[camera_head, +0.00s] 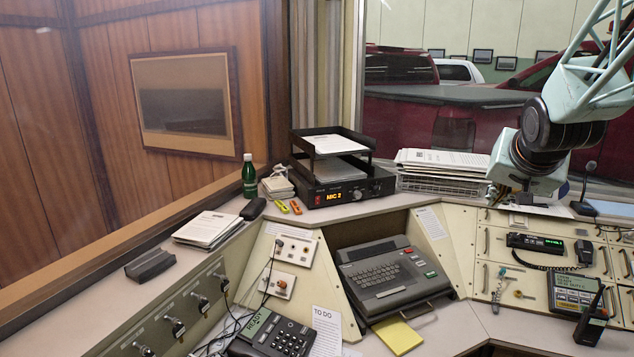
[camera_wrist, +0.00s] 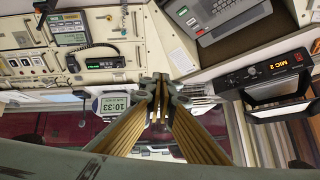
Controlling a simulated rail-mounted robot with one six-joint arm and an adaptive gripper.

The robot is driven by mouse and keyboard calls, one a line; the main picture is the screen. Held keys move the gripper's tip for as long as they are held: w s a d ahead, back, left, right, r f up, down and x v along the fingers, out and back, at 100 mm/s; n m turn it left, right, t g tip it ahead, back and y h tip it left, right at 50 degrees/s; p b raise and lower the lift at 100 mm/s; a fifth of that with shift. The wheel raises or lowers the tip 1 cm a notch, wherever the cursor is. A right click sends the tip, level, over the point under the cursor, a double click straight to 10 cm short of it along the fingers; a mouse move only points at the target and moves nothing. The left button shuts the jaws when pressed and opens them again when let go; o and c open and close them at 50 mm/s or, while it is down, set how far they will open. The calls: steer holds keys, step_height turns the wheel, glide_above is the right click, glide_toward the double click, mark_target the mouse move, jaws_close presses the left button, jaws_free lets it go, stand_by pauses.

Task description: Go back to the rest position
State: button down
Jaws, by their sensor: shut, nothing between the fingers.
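My gripper (camera_wrist: 158,90) shows in the wrist view, where its two fingers meet at the tips, shut with nothing between them. In the head view my arm comes in from the upper right, and its wrist end hangs over the back of the console, right of the paper stack (camera_head: 442,162). The fingertips are hard to make out there. In the wrist view the scene appears upside down, and a clock reading 10:33 (camera_wrist: 114,105) shows just left of the fingers.
A black unit marked MIC 2 (camera_head: 345,191) carries a paper tray. A green bottle (camera_head: 249,178) stands left of it. A keyboard terminal (camera_head: 388,278) sits mid-console, with a desk phone (camera_head: 272,335) at front left. A radio (camera_head: 535,243) and handset (camera_head: 590,318) are at right.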

steer(key=s+a+n+g+y, duration=0.1)
steer(key=s+a, duration=0.6)
steer(key=s, duration=0.8)
steer(key=s+a+f+n+g+y, duration=0.1)
steer(key=s+a+n+g, duration=0.1)
steer(key=s+a, duration=0.6)
steer(key=s+a+n+g+y, duration=0.1)
steer(key=s+a, duration=0.6)
steer(key=s, duration=1.4)
steer(key=shift+s+a+f+n+g, duration=0.3)
steer(key=shift+s+f+n+g, duration=0.15)
steer(key=shift+n, duration=0.65)
steer(key=shift+w, duration=0.1)
